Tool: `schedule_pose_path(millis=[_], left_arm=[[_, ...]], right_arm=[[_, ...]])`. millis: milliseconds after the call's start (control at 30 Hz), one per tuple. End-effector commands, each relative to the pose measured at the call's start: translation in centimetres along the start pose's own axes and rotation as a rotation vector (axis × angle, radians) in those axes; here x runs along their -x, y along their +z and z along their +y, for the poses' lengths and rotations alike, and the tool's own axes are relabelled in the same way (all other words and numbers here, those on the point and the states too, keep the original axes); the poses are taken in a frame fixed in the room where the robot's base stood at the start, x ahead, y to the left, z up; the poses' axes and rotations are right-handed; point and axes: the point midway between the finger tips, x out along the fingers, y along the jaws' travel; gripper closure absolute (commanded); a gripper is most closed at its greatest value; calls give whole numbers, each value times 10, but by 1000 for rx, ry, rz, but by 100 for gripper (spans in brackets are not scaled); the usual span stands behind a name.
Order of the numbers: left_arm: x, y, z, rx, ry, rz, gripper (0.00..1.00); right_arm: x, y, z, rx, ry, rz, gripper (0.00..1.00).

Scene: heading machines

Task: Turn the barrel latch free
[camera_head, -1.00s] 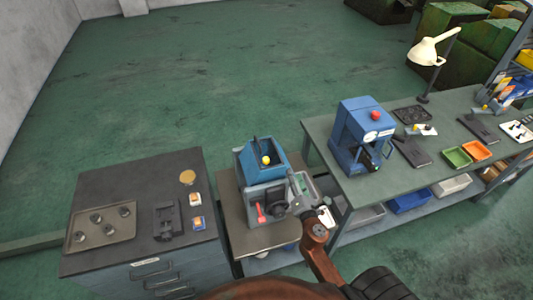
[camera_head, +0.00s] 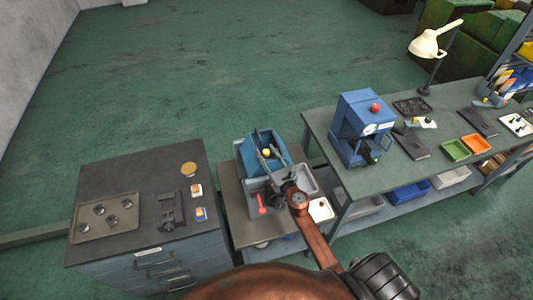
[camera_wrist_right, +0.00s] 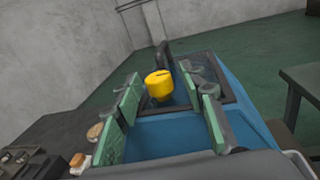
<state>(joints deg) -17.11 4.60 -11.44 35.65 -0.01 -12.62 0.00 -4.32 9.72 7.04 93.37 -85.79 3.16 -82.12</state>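The blue machine (camera_head: 246,157) stands on a small low table in the middle of the head view. A yellow knob (camera_head: 266,153) sits in its open top; I take it to be the barrel latch, though no label shows. My right gripper (camera_head: 269,155) is over the machine's top, coming from the front. In the right wrist view, the yellow knob (camera_wrist_right: 159,85) shows between the two spread green-padded fingers of the gripper (camera_wrist_right: 168,88), with gaps on both sides. The fingers are open and hold nothing. My left gripper is not in view.
A dark cabinet (camera_head: 130,175) with a tray of round parts (camera_head: 78,232) stands left. A workbench (camera_head: 400,180) with a second blue machine (camera_head: 352,130) stands right. Floor behind is clear.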

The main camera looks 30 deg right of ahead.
Motion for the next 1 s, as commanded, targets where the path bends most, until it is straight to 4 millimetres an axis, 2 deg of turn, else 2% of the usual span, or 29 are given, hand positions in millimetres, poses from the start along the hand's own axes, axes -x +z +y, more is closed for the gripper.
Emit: schedule_pose_path(millis=[233, 800, 1000], left_arm=[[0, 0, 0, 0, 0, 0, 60], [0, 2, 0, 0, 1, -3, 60], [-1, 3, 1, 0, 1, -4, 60]], right_arm=[[-1, 0, 0, -1, 0, 0, 62], [-1, 0, 0, -1, 0, 0, 100], [-1, 0, 0, 1, 3, 0, 100]])
